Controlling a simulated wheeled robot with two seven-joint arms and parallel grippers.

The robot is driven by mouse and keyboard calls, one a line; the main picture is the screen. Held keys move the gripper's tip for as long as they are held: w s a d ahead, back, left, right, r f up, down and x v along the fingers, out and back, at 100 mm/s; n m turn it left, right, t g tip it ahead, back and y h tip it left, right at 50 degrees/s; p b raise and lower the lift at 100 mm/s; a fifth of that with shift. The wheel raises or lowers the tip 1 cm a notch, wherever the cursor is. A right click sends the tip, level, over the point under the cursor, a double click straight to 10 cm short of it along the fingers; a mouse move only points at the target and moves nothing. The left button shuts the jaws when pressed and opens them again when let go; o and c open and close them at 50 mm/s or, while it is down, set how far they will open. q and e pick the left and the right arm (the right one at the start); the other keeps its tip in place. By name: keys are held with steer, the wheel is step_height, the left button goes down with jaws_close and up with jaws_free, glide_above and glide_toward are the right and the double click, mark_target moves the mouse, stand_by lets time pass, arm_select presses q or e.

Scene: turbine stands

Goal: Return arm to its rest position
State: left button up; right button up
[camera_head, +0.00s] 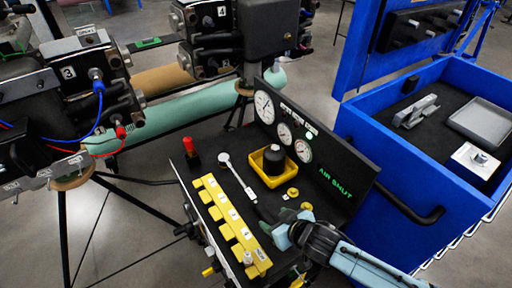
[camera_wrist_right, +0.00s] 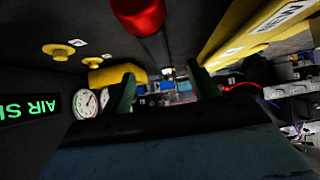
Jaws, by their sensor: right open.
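My right gripper (camera_head: 275,232) is at the lower middle of the head view, over the lower right part of the black control panel (camera_head: 330,180). Its arm comes in from the bottom right. In the right wrist view the two dark green fingers (camera_wrist_right: 162,88) stand apart with a gap between them, and nothing is held. A red cylinder (camera_wrist_right: 140,14) on a dark stem shows close at the top of that view. The right gripper's fingertips are small in the head view, so I cannot tell whether they touch the panel. My left gripper is not in view.
The panel carries round gauges (camera_head: 264,107), a yellow tray (camera_head: 268,168), a row of yellow blocks (camera_head: 227,217), a red knob (camera_head: 189,147) and lit green "AIR SHUT" lettering (camera_head: 337,190). A blue tool cabinet (camera_head: 384,163) stands right. Turbine stands with teal tubes (camera_head: 185,111) are left.

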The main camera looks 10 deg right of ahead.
steer(key=shift+m+g+h, duration=0.6)
steer(key=shift+g, duration=0.1)
steer(key=s+r, duration=0.2)
steer(key=s, duration=0.3)
steer(key=shift+s+r, duration=0.2)
steer(key=shift+r, duration=0.2)
steer(key=s+d+r+g+h, duration=0.1)
steer(key=s+d+r+g, duration=0.15)
steer(key=s, duration=0.45)
steer(key=s+d+r+g+h, duration=0.1)
steer(key=s+d+r+g, duration=0.2)
steer(key=s, duration=0.5)
steer(key=s+d+f+b+x, duration=0.1)
steer(key=s+b+x, duration=0.15)
steer(key=x, duration=1.05)
steer(key=s+d+b+x, duration=0.1)
steer(key=s+x, duration=0.3)
steer(key=x, duration=0.9)
steer(key=s+d+f+g+b, duration=0.1)
steer(key=s+d+f+b, duration=0.1)
steer(key=s+f, duration=1.5)
step_height(320, 180, down, 3)
steer(key=shift+d+f+g+b, duration=0.1)
steer(key=shift+d+g+b, duration=0.2)
steer(key=shift+g+b, duration=0.05)
